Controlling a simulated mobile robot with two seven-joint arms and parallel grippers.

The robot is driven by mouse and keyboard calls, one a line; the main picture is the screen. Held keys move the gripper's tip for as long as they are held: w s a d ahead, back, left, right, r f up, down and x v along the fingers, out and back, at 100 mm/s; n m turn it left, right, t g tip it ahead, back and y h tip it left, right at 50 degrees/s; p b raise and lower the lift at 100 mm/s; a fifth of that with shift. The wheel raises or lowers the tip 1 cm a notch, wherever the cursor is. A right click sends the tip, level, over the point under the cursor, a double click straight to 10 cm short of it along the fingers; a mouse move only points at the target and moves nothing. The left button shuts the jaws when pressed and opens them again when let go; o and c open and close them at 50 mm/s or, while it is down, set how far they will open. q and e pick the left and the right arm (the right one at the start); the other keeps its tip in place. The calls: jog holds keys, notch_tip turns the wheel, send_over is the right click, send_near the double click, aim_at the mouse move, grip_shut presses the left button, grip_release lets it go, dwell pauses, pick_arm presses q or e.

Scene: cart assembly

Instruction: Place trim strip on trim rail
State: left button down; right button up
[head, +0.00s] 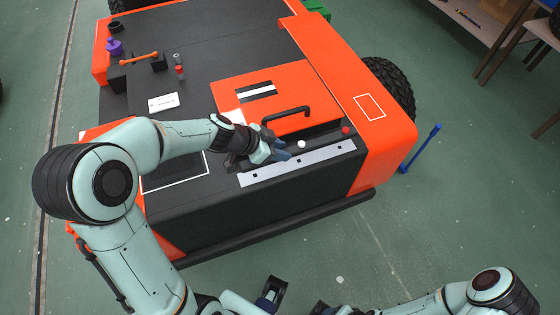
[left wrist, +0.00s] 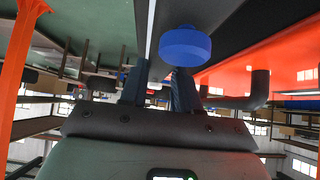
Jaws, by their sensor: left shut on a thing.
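A long pale strip (head: 300,162) with several small dark squares lies along the front edge of the cart's black top, and I take it as the trim strip. My left gripper (head: 281,153) is at its upper edge, near its middle. In the left wrist view the two fingers (left wrist: 159,88) stand close about a thin pale edge, and I read this as the strip seen end-on. The trim rail cannot be told apart from the strip. A dark part at the bottom edge of the head view may be my right gripper (head: 270,292); its jaws are unclear.
A blue round knob (left wrist: 187,46) is just ahead of the left fingers. A white button (head: 301,143), a red button (head: 345,130) and a black handle (head: 288,115) are close behind the strip. A blue stand (head: 421,148) is on the floor right of the cart.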

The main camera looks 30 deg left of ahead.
aim_at(280, 167)
pick_arm(q)
jog(key=shift+f+b, duration=0.6)
jog(key=shift+f, duration=2)
jog(key=shift+f, duration=0.1)
jog(key=c, duration=0.8)
grip_release()
jog(key=shift+r, duration=0.25)
jog(key=v, duration=1.2)
jog(key=shift+f+p, duration=0.1)
jog(key=shift+p, duration=0.2)
